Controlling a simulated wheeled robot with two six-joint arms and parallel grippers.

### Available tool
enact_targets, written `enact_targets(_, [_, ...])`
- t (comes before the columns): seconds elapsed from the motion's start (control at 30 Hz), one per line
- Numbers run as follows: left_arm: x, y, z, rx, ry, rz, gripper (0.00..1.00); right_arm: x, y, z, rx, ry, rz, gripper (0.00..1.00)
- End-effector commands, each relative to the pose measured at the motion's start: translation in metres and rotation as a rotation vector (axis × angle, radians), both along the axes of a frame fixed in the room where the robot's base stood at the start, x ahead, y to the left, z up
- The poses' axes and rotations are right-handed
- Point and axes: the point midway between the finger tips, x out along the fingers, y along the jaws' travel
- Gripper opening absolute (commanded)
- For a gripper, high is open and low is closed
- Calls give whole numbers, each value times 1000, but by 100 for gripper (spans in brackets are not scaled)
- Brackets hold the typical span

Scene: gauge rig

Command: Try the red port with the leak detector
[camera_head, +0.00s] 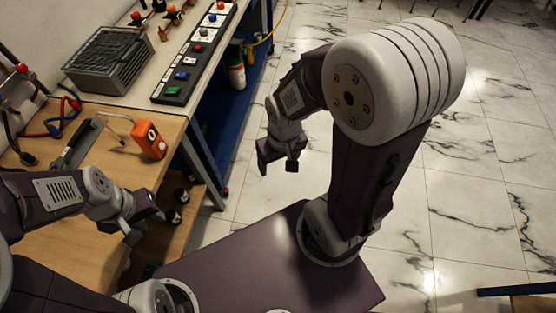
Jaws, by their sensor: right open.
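An orange handheld device (149,140) with a pale display stands on the wooden table (118,172). A thin grey curved tube runs beside it; this looks like the leak detector. Red-topped fittings (135,17) stand at the back of the bench, and another red knob (21,68) is at the far left. I cannot tell which is the red port. My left gripper (143,222) is near the table's right edge, in front of the orange device and apart from it; its jaw opening is unclear. My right gripper (278,163) is open and empty over the floor, right of the table.
A black strip with coloured blocks (197,48) and a grey ribbed box (110,60) lie on the pale bench. Red and blue cables (62,118) lie at the left. A bottle (237,76) stands on the blue shelf below. Marble floor at the right is mostly clear.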

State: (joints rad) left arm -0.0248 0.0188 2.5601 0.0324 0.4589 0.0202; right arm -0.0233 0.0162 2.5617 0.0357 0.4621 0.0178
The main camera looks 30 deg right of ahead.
Motion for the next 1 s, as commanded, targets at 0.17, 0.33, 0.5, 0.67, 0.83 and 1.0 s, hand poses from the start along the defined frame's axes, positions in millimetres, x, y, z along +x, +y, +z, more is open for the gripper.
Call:
enact_targets(0.17, [0, 0, 0, 0, 0, 0, 34, 0, 0, 0, 0, 0, 1, 74])
enact_targets(0.33, [0, 0, 33, 0, 0, 0, 34, 1, 0, 33, -1, -1, 1, 74])
enact_targets(0.5, [0, 0, 45, 0, -1, 0, 34, 1, 0, 44, -1, -2, 2, 74])
enact_targets(0.67, [0, 0, 42, 0, 0, 0, 34, 1, 0, 42, -1, -2, 2, 74])
enact_targets(0.83, [0, 0, 42, 0, 0, 0, 34, 1, 0, 42, -1, -2, 2, 74])
enact_targets(1.0, [0, 0, 42, 0, 0, 0, 34, 1, 0, 42, -1, -2, 2, 74])
